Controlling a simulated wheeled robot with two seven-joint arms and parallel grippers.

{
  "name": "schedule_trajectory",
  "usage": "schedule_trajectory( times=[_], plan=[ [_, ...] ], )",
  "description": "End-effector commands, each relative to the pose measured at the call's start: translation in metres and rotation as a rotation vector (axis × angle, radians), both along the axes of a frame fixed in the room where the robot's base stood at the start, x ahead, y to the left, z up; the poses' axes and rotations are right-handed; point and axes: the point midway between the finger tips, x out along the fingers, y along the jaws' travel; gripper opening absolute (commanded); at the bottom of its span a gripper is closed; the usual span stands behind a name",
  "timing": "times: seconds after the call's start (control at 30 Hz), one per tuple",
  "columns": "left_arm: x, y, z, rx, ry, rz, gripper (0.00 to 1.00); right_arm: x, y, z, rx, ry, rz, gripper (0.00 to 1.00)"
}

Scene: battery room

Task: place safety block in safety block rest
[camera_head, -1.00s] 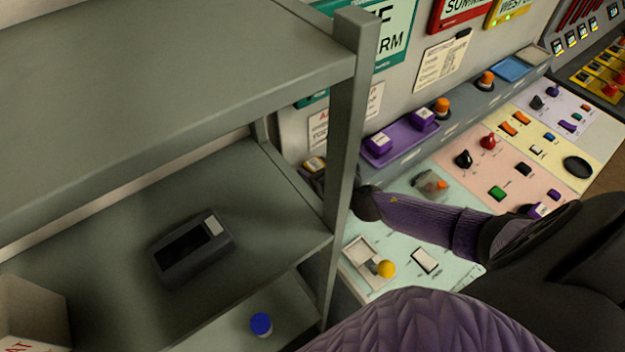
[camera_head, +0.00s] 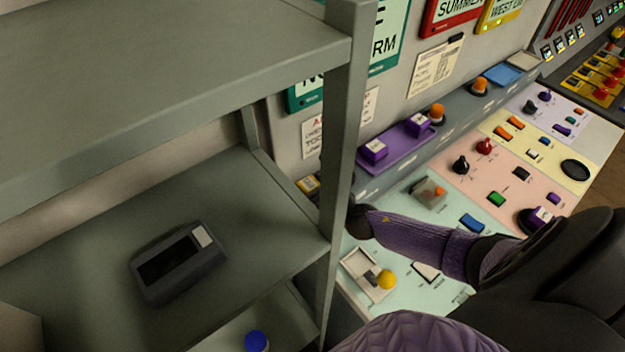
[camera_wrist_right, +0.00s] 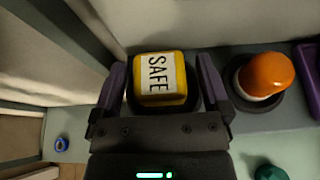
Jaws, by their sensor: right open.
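The safety block is a yellow block (camera_wrist_right: 158,97) with a white SAFE label, seated on a dark round base (camera_wrist_right: 131,100) in the right wrist view. My right gripper (camera_wrist_right: 161,72) is open, with one purple finger on each side of the block. I cannot tell whether the fingers touch it. In the head view a small yellow block (camera_head: 308,184) shows just left of the shelf post, and the post hides most of my right gripper (camera_head: 355,220). Whether the dark base is the safety block rest I cannot tell. My left gripper is not in view.
A grey shelf post (camera_head: 343,150) stands close to my right arm. An orange button (camera_wrist_right: 265,76) is right of the block. A purple tray (camera_head: 392,155) with purple blocks lies along the ledge. A dark box (camera_head: 178,262) sits on the shelf.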

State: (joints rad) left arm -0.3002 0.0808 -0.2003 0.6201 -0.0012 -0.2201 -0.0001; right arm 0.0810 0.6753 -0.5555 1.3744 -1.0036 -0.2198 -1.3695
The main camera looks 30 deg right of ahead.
Motion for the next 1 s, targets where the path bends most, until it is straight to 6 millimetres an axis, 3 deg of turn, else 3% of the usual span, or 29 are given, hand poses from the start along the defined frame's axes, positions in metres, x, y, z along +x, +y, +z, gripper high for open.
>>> schedule_trajectory(
  times=[0.13, 0.4, 0.5, 0.67, 1.0],
  plan=[
    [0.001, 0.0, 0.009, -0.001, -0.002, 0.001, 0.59, -0.016, -0.002, 0.01, -0.002, 0.002, 0.002, 0.97],
    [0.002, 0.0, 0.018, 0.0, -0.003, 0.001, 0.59, -0.083, -0.006, 0.036, -0.001, 0.005, 0.003, 0.97],
    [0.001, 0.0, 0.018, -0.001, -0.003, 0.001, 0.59, -0.099, -0.008, 0.043, -0.001, 0.003, 0.0, 0.97],
    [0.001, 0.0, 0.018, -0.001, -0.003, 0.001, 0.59, -0.11, -0.008, 0.048, -0.001, 0.0, 0.001, 0.97],
    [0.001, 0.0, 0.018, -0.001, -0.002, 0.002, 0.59, -0.111, -0.009, 0.049, 0.0, -0.001, 0.0, 0.97]
  ],
)
